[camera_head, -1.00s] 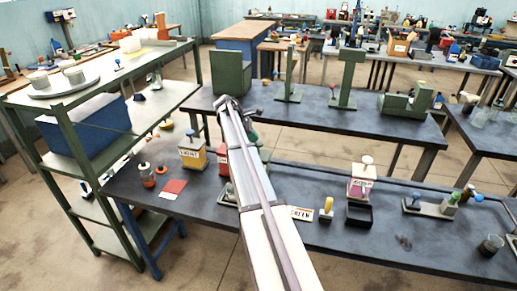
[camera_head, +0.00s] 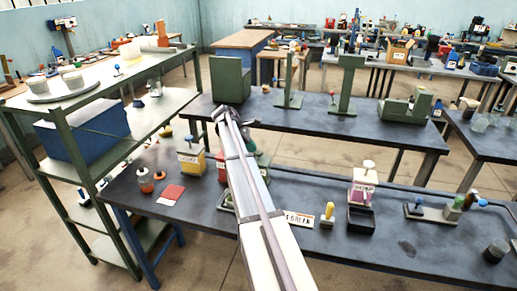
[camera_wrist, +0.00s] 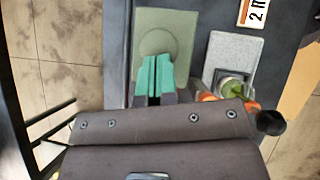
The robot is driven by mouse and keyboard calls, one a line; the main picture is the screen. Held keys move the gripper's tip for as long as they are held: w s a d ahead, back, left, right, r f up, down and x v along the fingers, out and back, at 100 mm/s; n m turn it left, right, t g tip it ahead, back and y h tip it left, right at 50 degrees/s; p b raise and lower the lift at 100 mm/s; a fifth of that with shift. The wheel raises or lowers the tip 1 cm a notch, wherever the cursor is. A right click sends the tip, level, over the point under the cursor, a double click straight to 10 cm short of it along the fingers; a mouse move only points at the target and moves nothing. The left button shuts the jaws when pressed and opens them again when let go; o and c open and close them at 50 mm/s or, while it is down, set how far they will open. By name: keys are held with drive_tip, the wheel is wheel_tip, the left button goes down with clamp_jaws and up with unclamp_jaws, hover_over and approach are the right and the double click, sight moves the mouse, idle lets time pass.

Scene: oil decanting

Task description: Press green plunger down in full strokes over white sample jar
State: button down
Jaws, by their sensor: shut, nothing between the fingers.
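My gripper (camera_wrist: 158,80) shows in the wrist view as two teal fingertips side by side. They are shut and empty, over or just above a grey-green plate (camera_wrist: 178,28) with a round mark; the exact height is unclear. To their right, a pale grey plate (camera_wrist: 226,52) carries a round clear vessel or jar with a green part (camera_wrist: 238,88) in it; whether this is the plunger or the jar I cannot tell. Orange pieces (camera_wrist: 208,97) show beside it, partly behind my gripper body. No white sample jar is clearly identifiable.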

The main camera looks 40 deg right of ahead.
drive_tip(key=shift+w+a+r, duration=0.35)
drive_tip(key=shift+w+a, duration=0.35)
drive_tip(key=shift+a, duration=0.1)
drive_tip(key=p+v, duration=0.9)
drive_tip(key=v, duration=0.1)
drive_tip(key=shift+w+a+r, duration=0.15)
drive_tip(key=shift+w+r, duration=0.05)
drive_tip(key=shift+r, duration=0.05)
idle(0.4)
